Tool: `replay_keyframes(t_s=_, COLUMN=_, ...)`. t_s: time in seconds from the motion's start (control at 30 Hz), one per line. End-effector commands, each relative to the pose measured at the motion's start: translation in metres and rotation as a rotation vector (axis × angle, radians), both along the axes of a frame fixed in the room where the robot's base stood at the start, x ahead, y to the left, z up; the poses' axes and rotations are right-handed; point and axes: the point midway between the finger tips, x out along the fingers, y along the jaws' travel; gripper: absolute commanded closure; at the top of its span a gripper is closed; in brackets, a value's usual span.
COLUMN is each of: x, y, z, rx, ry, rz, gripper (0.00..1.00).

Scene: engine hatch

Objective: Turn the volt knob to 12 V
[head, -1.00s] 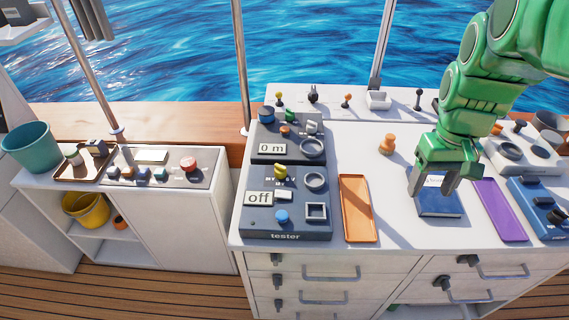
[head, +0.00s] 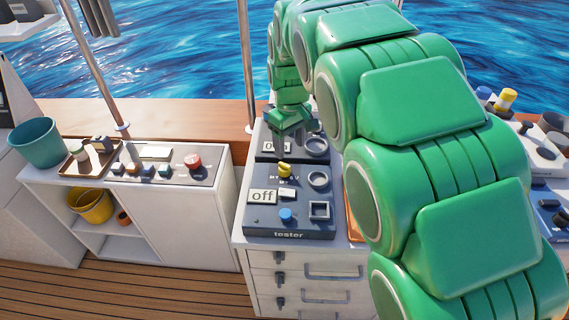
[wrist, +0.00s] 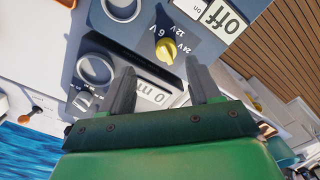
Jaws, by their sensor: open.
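The yellow volt knob (head: 284,170) sits on the dark blue tester (head: 305,230), whose display (head: 262,196) reads "off". In the wrist view the volt knob (wrist: 166,48) has white voltage marks around it, including 6 V and 12 V. Which mark it points to is hard to tell. My gripper (head: 291,146) is over the rear panel, just behind the knob in the head view. In the wrist view my gripper (wrist: 162,75) has its two fingers apart, with nothing between them and the knob just beyond the tips.
The rear panel's display (wrist: 153,93) reads "0 m". My arm hides most of the counter to the right.

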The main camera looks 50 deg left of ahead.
Motion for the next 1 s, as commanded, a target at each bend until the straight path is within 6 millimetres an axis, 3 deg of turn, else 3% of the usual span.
replay_keyframes(t_s=0.1, x=-0.007, y=0.010, z=-0.005, rx=0.001, ry=0.001, rz=0.024, gripper=0.38)
replay_keyframes(t_s=0.37, x=-0.008, y=0.012, z=-0.017, rx=0.002, ry=0.002, rz=0.027, gripper=0.38)
replay_keyframes(t_s=0.8, x=-0.008, y=0.011, z=-0.073, rx=0.002, ry=0.002, rz=0.027, gripper=0.38)
replay_keyframes(t_s=1.0, x=-0.008, y=0.011, z=-0.082, rx=0.003, ry=0.001, rz=0.027, gripper=0.38)
